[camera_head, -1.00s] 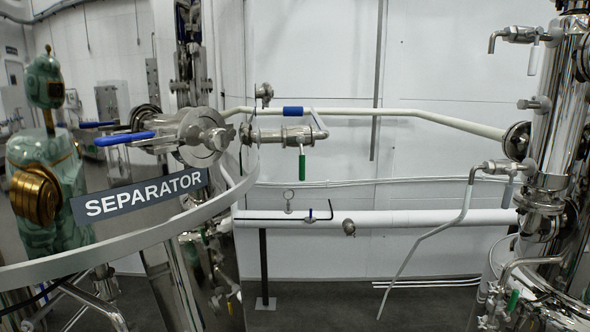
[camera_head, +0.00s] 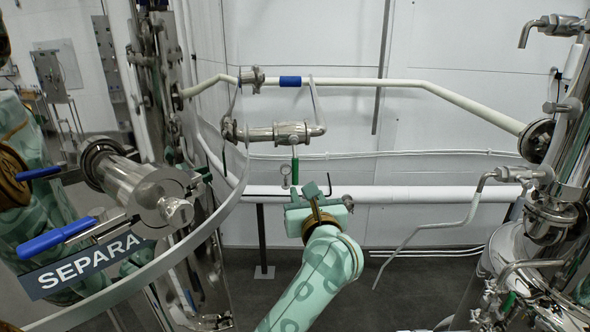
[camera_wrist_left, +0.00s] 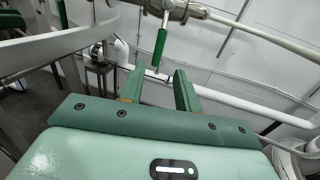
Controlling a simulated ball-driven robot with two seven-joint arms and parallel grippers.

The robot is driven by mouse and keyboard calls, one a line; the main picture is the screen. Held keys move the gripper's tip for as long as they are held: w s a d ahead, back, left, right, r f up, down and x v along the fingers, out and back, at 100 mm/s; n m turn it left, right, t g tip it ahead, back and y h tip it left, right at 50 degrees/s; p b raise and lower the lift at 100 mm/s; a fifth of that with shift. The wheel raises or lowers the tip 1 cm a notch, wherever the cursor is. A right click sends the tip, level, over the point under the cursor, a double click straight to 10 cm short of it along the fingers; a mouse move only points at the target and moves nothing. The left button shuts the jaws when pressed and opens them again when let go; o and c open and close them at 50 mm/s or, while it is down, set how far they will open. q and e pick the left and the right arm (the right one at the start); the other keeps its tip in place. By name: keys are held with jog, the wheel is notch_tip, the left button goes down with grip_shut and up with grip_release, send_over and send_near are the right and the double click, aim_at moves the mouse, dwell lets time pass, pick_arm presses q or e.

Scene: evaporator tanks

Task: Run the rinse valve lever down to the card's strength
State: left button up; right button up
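A slim green lever handle (camera_head: 295,170) hangs straight down from a steel valve (camera_head: 287,133) below the blue-banded pipe. It also shows in the left wrist view (camera_wrist_left: 159,48), above and beyond the fingers. My left gripper (camera_head: 303,188) has come up from the bottom centre, just below the lever in the head view. In the left wrist view its two fingers (camera_wrist_left: 160,74) are apart and empty, and the lever's lower end points toward the gap between them. Whether they touch it is unclear. I see no readable card. My right gripper is not in view.
A curved rim with a SEPARATOR sign (camera_head: 85,262) and a blue-handled valve (camera_head: 57,237) stands at left. A white pipe (camera_head: 420,194) runs behind my gripper. A steel column with taps (camera_head: 555,215) stands at right.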

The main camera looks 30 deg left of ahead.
aim_at(296, 172)
pick_arm(q)
jog(key=x, duration=1.2)
jog(key=shift+a, duration=0.15)
grip_shut()
